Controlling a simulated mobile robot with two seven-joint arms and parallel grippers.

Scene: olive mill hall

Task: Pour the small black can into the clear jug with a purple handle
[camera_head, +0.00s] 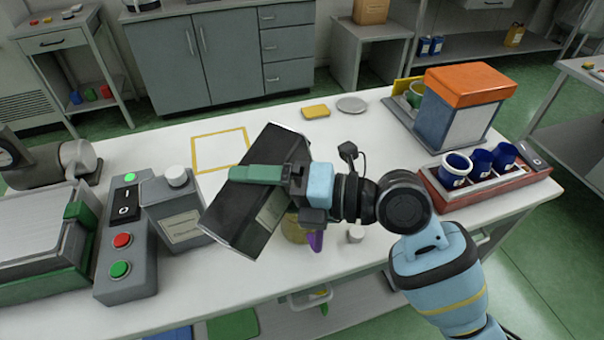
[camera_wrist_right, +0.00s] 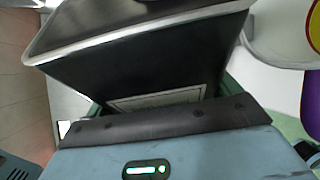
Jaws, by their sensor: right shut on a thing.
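The small black can (camera_head: 243,210) is box-shaped with a pale label and hangs tilted above the table. My right gripper (camera_head: 265,175) is shut around it; the can also fills the middle of the right wrist view (camera_wrist_right: 140,65). The clear jug (camera_head: 294,230) stands on the table just behind and below the can's right side, mostly hidden; its body looks yellowish. Its purple handle (camera_head: 316,241) shows below my gripper. In the right wrist view the jug (camera_wrist_right: 275,42) is at the right edge, close beside the can. No stream of liquid is visible. My left gripper is out of view.
A grey can with a white cap (camera_head: 176,214) stands left, beside a button box (camera_head: 126,245). A small white cap (camera_head: 355,233) lies near the jug. A red rack (camera_head: 490,188) holds blue cups at right. A yellow-outlined square (camera_head: 220,149) behind is empty.

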